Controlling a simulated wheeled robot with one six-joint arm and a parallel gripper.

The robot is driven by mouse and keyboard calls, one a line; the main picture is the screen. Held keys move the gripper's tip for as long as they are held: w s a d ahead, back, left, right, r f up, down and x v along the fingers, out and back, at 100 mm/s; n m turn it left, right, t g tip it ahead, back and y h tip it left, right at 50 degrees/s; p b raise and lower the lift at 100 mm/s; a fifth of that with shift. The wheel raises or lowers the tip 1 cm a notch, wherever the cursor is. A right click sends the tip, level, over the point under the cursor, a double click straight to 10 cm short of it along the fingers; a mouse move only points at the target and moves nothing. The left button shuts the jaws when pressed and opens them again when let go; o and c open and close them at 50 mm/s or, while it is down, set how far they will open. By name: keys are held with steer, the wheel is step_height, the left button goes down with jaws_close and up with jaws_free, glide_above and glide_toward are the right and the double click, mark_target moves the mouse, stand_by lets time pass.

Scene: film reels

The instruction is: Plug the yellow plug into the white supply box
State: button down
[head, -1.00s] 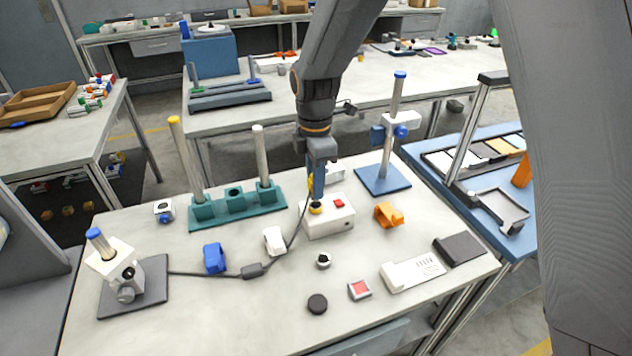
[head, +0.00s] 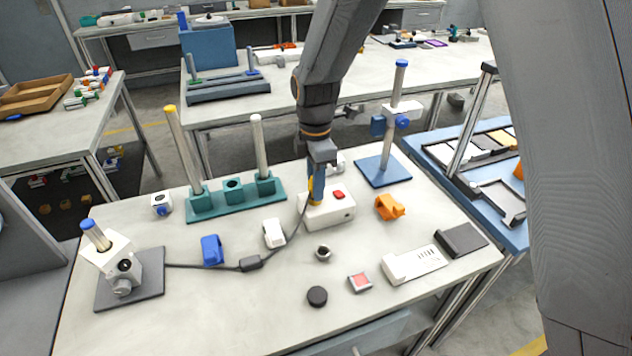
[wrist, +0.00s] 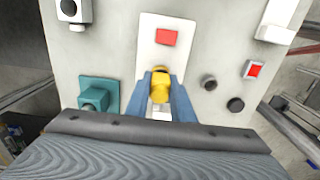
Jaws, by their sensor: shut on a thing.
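The white supply box (head: 330,214) stands in the middle of the near table, with a red switch (head: 338,194) on its top. It also shows in the wrist view (wrist: 152,51). My gripper (head: 316,196) points down over the left part of the box. In the wrist view its two blue fingers (wrist: 160,92) are shut on the yellow plug (wrist: 160,80). The plug is over the box top below the red switch. A dark cable (head: 294,238) runs from it down-left. The fingers hide the plug's lower end, so I cannot tell whether it is seated.
A teal base (head: 238,199) with two upright rods stands left of the box. An orange clip (head: 389,207) lies to its right. A white clip (head: 274,233), a blue clip (head: 212,250) and a dark ring (head: 323,253) lie in front.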

steer(key=c, duration=1.5)
jaws_free()
steer(key=shift+f, duration=0.1)
steer(key=shift+o, duration=0.2)
step_height(320, 180, up, 8)
steer(key=shift+f+b, duration=0.1)
steer(key=shift+b, duration=0.75)
steer(key=s+d+f+m, duration=0.1)
steer(key=s+d+m, duration=0.4)
steer(key=d+m, duration=0.2)
steer(key=s+d+f+m, duration=0.1)
steer(key=s+d+m, duration=0.4)
steer(key=d+m, duration=0.3)
steer(key=s+d+f+m+t, duration=0.1)
steer(key=s+d+m, duration=0.4)
steer(key=d+m, duration=0.3)
steer(key=shift+s+d+f, duration=0.15)
steer(key=shift+d+f, duration=0.25)
steer(key=shift+d, duration=0.7)
